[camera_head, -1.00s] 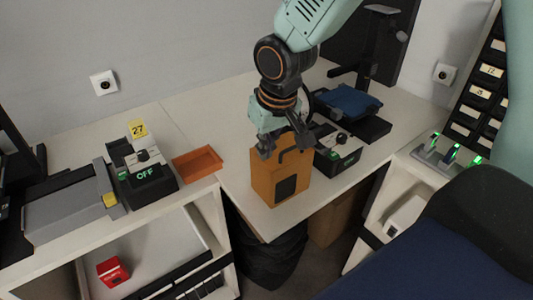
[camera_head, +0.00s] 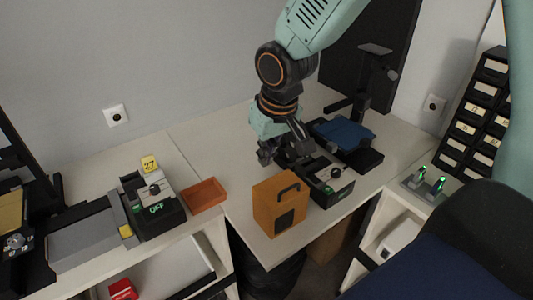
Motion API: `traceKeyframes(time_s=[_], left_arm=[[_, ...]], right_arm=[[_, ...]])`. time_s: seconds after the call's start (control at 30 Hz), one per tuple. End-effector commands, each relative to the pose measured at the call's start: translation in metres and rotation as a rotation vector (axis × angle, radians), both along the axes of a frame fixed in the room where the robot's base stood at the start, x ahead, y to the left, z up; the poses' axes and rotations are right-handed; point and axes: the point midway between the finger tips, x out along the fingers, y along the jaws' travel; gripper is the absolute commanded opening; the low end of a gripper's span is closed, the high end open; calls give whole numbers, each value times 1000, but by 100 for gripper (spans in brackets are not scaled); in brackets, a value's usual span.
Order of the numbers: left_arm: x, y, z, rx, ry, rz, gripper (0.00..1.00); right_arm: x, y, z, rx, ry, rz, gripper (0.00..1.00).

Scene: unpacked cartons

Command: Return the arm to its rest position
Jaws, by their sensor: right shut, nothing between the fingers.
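My right gripper (camera_head: 283,153) hangs from my arm in the middle of the head view. It is shut and empty, above the table and just behind the orange box. The orange box (camera_head: 270,208) stands upright on the white table (camera_head: 226,141) near its front corner. The gripper is apart from the box. My left gripper is not in view.
A black device (camera_head: 331,190) stands right of the orange box, with a blue item (camera_head: 343,132) behind it. An orange tray (camera_head: 204,195) and a device marked OFF (camera_head: 155,209) sit to the left. Black label bins (camera_head: 479,118) stand at the right.

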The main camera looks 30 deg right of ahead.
Motion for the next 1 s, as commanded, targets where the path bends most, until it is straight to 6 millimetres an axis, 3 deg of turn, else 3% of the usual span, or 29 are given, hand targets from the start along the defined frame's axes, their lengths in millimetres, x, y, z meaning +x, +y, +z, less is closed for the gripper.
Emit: traceKeyframes(time_s=[0.47,0.57,0.67,0.77,1.0], left_arm=[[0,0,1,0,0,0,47],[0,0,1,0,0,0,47],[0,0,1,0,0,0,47],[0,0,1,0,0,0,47],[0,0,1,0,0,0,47]], right_arm=[[0,0,0,0,1,0,0],[-5,3,-12,8,14,3,0],[-18,12,-46,32,45,5,0],[-42,24,-95,62,85,3,0],[-125,40,-194,94,164,-28,0]])
